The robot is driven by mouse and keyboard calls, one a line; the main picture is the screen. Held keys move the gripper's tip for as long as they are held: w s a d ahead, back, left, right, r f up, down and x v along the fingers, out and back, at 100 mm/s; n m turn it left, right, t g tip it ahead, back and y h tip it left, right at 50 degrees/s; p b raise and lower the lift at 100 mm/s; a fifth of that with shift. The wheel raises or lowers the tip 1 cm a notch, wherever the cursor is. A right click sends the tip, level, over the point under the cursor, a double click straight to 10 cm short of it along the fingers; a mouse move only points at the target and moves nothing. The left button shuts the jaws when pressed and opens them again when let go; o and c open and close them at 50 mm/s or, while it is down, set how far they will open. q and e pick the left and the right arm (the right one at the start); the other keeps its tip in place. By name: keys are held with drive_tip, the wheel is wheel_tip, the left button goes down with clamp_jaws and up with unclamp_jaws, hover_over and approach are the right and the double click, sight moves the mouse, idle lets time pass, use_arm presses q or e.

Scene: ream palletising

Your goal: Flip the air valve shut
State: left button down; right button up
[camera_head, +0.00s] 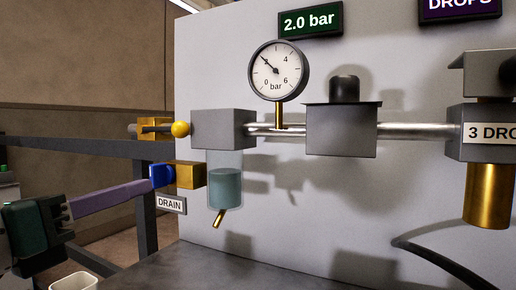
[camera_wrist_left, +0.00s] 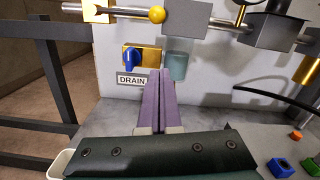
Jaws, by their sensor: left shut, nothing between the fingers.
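A brass valve block (camera_head: 155,128) sits on the pipe at the left, with a yellow ball knob (camera_head: 180,129) beside it, just left of a grey block. Both also show at the top of the left wrist view, as the brass block (camera_wrist_left: 95,10) and the yellow knob (camera_wrist_left: 157,14). My left gripper (camera_head: 149,184) has long purple fingers, shut and empty. In the head view its tips overlap the edge of the blue drain knob (camera_head: 161,176); in the left wrist view the tips (camera_wrist_left: 160,73) lie right of that knob, below the yellow one. I cannot tell whether they touch anything. My right gripper is out of view.
The drain knob's brass block (camera_head: 188,175) has a DRAIN label (camera_head: 171,204). A clear bowl (camera_head: 225,188) holds bluish liquid. The gauge (camera_head: 278,70) points near 2, and the display (camera_head: 310,20) reads 2.0 bar. A dark frame post (camera_head: 146,220) stands at the left. A black hose (camera_head: 445,262) curves at the right.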

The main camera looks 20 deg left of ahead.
sight(159, 129)
use_arm(q)
drive_tip(key=w, duration=0.6)
drive_tip(key=shift+w+d+r, duration=0.25)
drive_tip(key=shift+w, duration=0.05)
drive_tip(key=shift+w+a+r+p, duration=0.15)
drive_tip(key=shift+r+p, duration=0.1)
drive_tip(key=shift+r, duration=0.35)
drive_tip(key=shift+w+a+r+p, duration=0.1)
drive_tip(key=shift+r+p, duration=0.15)
drive_tip(key=shift+r, duration=0.4)
drive_tip(key=shift+w+a+r+p, duration=0.15)
drive_tip(key=shift+r+p, duration=0.1)
drive_tip(key=shift+r, duration=0.35)
drive_tip(key=shift+r, duration=0.1)
